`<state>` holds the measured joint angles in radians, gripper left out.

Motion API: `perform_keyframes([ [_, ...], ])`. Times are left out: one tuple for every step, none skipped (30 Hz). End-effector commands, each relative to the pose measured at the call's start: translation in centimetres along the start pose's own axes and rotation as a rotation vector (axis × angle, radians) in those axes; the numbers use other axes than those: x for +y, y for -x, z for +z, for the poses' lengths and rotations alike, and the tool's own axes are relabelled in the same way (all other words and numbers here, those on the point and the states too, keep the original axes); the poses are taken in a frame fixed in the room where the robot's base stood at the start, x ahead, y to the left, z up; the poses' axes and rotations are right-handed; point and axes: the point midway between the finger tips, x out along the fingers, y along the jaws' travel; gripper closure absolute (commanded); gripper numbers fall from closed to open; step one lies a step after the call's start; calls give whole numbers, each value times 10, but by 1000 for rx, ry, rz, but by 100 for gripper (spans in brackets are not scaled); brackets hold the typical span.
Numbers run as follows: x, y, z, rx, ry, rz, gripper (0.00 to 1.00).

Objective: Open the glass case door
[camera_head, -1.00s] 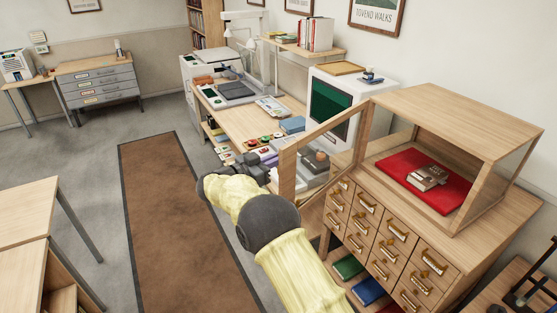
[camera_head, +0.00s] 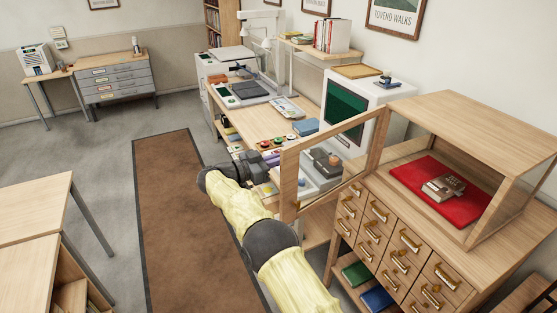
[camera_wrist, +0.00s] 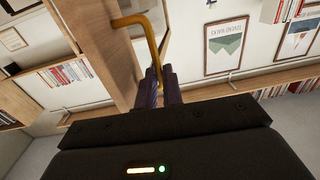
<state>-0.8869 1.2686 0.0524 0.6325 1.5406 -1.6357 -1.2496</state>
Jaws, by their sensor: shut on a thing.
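The glass case (camera_head: 470,115) is a wooden-framed display box on a drawer cabinet. Its wood-framed glass door (camera_head: 291,188) stands swung out to the left, and the front of the case is open. My gripper (camera_head: 266,162) is at the door's free edge, partly hidden behind my arm and the frame. In the wrist view the brass door handle (camera_wrist: 146,38) runs down between the fingers (camera_wrist: 160,92), which are shut on it. The wooden door frame (camera_wrist: 100,40) is beside them.
A brown runner (camera_head: 185,230) leaves clear floor left of my arm. A table (camera_head: 35,210) is at the left.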

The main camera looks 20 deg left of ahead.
Motion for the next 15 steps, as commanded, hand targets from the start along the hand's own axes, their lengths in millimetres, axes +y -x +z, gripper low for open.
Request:
perform_keyframes([
  [1,-6,-7,11,-8,7,100],
  [1,-5,-7,11,-8,7,100],
  [1,-5,-7,11,-8,6,100],
  [1,-4,-7,11,-8,6,100],
  [1,-4,-7,11,-8,5,100],
  [0,-4,-7,11,-8,4,100],
  [0,-4,-7,11,-8,4,88],
  [0,-3,-7,11,-8,4,82],
  [0,-3,-7,10,-8,3,74],
  [0,-3,-7,10,-8,2,72],
  [0,-2,-7,10,-8,2,72],
  [0,-1,-7,9,-8,1,72],
  [0,-1,-7,9,-8,0,72],
  [0,0,-6,9,-8,-1,72],
  [-1,0,-6,8,-7,-2,72],
])
